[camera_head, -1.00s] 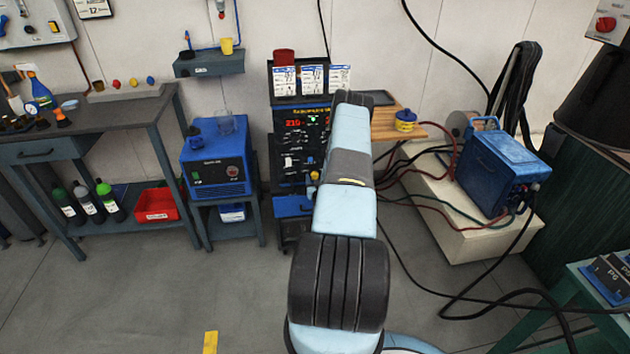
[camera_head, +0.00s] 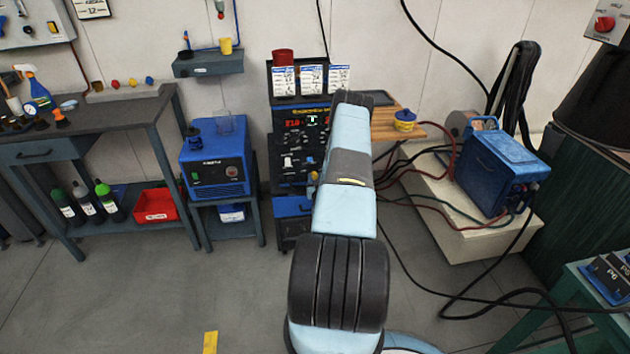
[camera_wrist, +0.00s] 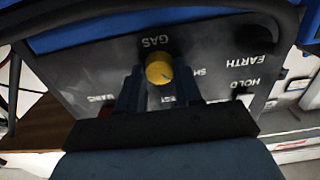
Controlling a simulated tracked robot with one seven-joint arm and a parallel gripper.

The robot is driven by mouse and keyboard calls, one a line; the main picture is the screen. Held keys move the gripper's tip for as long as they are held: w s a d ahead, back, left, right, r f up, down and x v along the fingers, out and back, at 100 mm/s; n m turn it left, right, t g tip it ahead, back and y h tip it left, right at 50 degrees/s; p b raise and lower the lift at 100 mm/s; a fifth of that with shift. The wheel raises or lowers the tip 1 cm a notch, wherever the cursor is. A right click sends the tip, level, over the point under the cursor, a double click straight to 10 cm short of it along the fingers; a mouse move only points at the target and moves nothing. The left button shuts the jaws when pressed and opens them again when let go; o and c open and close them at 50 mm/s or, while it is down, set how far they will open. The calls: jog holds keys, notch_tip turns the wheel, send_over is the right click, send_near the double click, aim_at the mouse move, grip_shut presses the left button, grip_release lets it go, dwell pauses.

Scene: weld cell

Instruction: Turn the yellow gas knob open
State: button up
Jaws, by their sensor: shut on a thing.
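The yellow gas knob (camera_wrist: 158,69) is on a dark panel (camera_wrist: 98,62) under the word GAS, which appears upside down in the wrist view. My gripper (camera_wrist: 159,80) has one finger on each side of the knob and is shut on it. A dark mark shows on the knob's face, but its exact setting is hard to read. In the head view, my arm hides the gripper and part of the blue and black welding machine (camera_head: 290,122) that carries the panel.
Other panel labels read EARTH, HOLD and MAINS. A white knob (camera_wrist: 244,97) sits by HOLD. A wooden shelf (camera_head: 385,122) with a yellow and blue tin (camera_head: 405,120) is right of my arm. A blue unit (camera_head: 215,165) stands left. Cables hang at the right.

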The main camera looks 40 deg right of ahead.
jog(key=m, duration=0.4)
jog(key=shift+m, duration=0.3)
jog(key=m, duration=0.4)
jog(key=shift+m, duration=0.4)
jog(key=m, duration=0.4)
jog(key=shift+d+f, duration=0.1)
jog(key=shift+m, duration=2.1)
jog(key=shift+s+f, duration=0.1)
jog(key=o, duration=1)
